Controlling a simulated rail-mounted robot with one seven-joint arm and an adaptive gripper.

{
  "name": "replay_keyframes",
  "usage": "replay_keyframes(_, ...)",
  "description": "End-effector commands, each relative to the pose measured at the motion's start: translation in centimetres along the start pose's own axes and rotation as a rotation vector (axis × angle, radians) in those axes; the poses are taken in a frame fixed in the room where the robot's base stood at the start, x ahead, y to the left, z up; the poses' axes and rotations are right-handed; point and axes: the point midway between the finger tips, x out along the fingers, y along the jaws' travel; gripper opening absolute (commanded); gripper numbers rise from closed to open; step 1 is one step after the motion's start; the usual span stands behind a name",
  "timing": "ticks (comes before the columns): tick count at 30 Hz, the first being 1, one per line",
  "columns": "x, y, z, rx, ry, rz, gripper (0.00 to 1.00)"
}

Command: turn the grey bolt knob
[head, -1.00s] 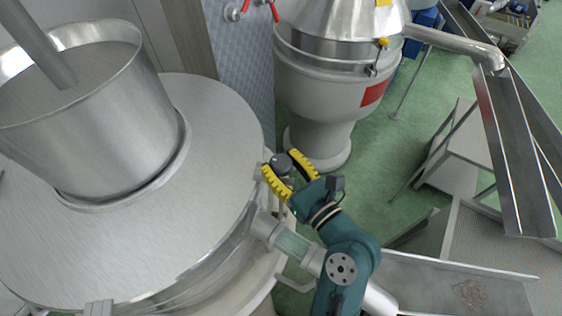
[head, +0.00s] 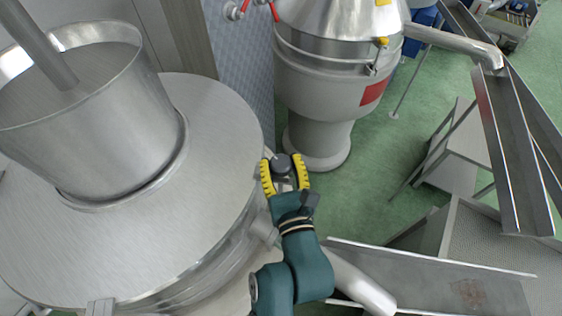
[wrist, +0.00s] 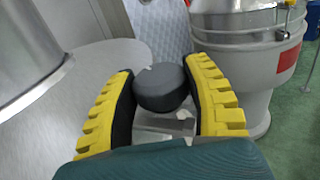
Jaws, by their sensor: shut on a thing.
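The grey bolt knob (head: 283,162) is a short dark cylinder at the right rim of the large round steel tank (head: 215,115). In the wrist view the knob (wrist: 161,87) sits upright between the two yellow-and-black fingers, on a light metal mount (wrist: 165,125). My gripper (head: 284,165) is shut on the knob, one finger on each side of it. In the wrist view my gripper (wrist: 163,85) has its right fingertip against the knob; the left contact is harder to see. The lower part of the knob is partly hidden by the fingers.
A steel separator (head: 335,70) with a red label stands just behind the knob. Metal troughs (head: 515,150) and a tray (head: 430,280) lie to the right. A tall cylinder (head: 95,120) rises from the tank lid. Green floor (head: 375,160) is open between separator and troughs.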

Motion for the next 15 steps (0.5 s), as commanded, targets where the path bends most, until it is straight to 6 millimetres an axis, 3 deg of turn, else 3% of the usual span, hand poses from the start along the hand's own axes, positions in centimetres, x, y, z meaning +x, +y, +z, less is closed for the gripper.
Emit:
replay_keyframes(8, 0.00, 0.04, -0.04, 0.000, 0.000, -0.002, 0.15)
replay_keyframes(9, 0.00, 0.04, -0.03, 0.000, 0.000, -0.001, 0.53)
replay_keyframes(13, 0.00, 0.03, 0.02, -0.001, -0.001, -0.001, 0.78)
replay_keyframes(15, 0.00, 0.02, 0.05, -0.001, -0.001, -0.001, 0.79)
